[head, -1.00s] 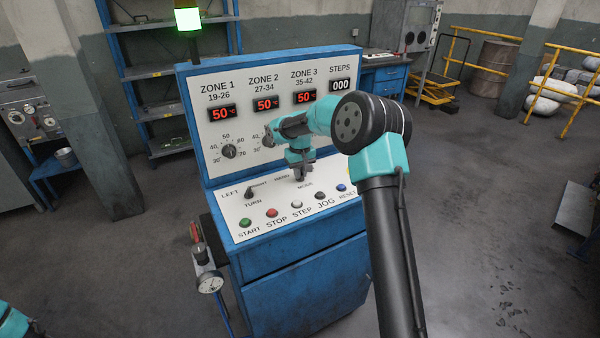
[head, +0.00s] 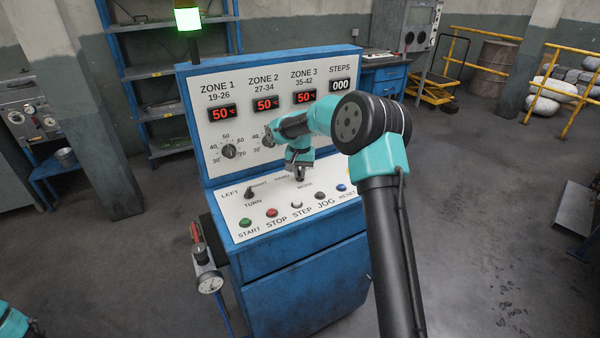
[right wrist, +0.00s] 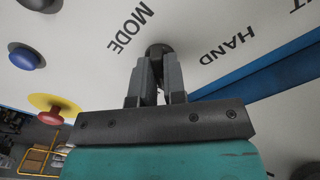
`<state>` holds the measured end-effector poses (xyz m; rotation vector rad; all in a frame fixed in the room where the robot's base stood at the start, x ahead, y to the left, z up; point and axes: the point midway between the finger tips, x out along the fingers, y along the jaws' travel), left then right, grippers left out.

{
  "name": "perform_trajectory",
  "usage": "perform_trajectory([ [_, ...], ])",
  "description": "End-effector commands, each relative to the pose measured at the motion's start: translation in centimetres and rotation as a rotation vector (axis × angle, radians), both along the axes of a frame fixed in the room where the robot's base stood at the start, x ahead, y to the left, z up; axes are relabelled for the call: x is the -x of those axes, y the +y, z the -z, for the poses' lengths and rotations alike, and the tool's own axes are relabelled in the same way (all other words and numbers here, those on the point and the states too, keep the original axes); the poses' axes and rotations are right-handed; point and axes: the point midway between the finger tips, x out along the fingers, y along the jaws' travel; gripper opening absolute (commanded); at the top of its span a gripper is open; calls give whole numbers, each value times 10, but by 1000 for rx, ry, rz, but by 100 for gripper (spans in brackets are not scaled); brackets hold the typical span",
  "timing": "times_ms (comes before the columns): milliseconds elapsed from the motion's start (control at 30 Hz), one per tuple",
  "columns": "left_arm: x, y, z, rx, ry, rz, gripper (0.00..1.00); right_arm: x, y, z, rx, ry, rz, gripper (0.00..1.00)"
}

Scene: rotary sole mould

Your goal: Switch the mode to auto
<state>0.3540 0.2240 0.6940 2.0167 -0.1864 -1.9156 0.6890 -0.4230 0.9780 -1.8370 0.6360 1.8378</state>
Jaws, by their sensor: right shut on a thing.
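The mode switch, a dark round knob (right wrist: 158,49), sits on the white sloping panel (head: 262,223) between the printed words MODE and HAND in the right wrist view. My right gripper (right wrist: 158,78) is shut on this knob, its two grey fingers on either side of it. My left gripper is out of view.
Left of the gripper is the TURN switch (head: 250,192). In front is a row of buttons: green START (head: 245,223), red STOP (head: 271,212), white STEP (head: 297,205), black JOG (head: 320,195) and blue RESET (head: 341,187). The upright display panel (head: 237,130) stands close behind.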

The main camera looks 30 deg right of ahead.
Motion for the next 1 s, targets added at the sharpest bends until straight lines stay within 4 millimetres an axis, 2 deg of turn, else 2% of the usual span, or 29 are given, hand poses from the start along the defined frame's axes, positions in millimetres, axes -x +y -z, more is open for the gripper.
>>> perform_trajectory([
  [267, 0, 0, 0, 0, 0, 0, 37, 0, 0, -1, 0, -1, 2, 0],
  [300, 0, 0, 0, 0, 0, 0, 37, 0, 0, -1, 0, -1, 2, 15],
  [533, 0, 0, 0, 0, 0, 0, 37, 0, 0, 0, 0, -1, 1, 37],
  [833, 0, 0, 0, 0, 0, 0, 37, 0, 0, -2, 0, -1, 0, 37],
  [1000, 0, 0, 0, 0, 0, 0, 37, -1, 0, -15, 0, -4, 0, 37],
])
